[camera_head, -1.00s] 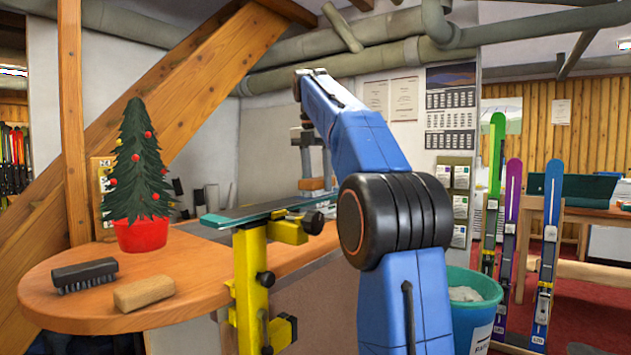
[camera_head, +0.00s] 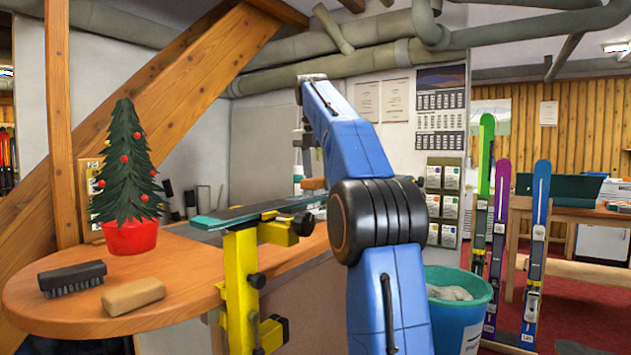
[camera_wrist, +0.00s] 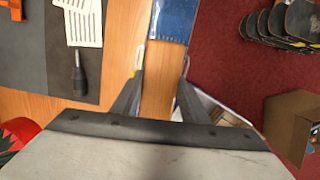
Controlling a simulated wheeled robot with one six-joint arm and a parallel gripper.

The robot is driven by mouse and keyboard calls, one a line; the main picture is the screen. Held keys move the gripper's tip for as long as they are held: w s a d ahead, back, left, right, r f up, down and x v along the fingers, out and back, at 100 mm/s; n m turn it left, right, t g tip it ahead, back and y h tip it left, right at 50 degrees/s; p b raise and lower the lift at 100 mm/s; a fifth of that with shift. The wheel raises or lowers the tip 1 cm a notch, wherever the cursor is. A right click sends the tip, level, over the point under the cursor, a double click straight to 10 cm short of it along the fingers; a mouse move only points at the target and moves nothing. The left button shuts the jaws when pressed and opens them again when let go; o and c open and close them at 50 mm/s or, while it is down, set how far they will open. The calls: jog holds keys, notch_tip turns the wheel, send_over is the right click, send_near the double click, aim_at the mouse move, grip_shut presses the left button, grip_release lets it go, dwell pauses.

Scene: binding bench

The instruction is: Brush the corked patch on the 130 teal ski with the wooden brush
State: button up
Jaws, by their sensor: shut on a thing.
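The ski (camera_head: 262,213) lies level on the yellow vise stand, dark surface up with a teal edge and tip. I cannot make out the corked patch or the 130 marking. My gripper (camera_wrist: 162,62) is shut on a brown wooden block, the wooden brush (camera_wrist: 158,92), seen between the two fingers in the wrist view. In the head view the brush (camera_head: 313,184) shows just above the far right part of the ski, partly behind my blue arm. I cannot tell whether it touches the ski. Its bristles are hidden.
A black-bristled brush (camera_head: 72,277) and a tan block (camera_head: 133,295) lie on the bench's near left. A small decorated tree in a red pot (camera_head: 130,238) stands behind them. A teal bin (camera_head: 470,315) and upright skis (camera_head: 536,240) are at right. The wrist view shows a dark-handled tool (camera_wrist: 79,75).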

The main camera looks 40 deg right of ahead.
jog(key=shift+w+d+r, duration=0.1)
jog(key=shift+w+d, duration=0.15)
jog(key=shift+d, duration=0.45)
jog(key=shift+w+d+f, duration=0.1)
jog(key=shift+w+d, duration=0.15)
jog(key=shift+d, duration=0.45)
jog(key=shift+w+d+r, duration=0.1)
jog(key=shift+w+d, duration=0.15)
jog(key=shift+d, duration=0.45)
jog(key=shift+w+d, duration=0.25)
jog(key=shift+d, duration=0.45)
jog(key=shift+w+d, duration=0.25)
jog(key=shift+d, duration=0.4)
jog(key=shift+d, duration=0.15)
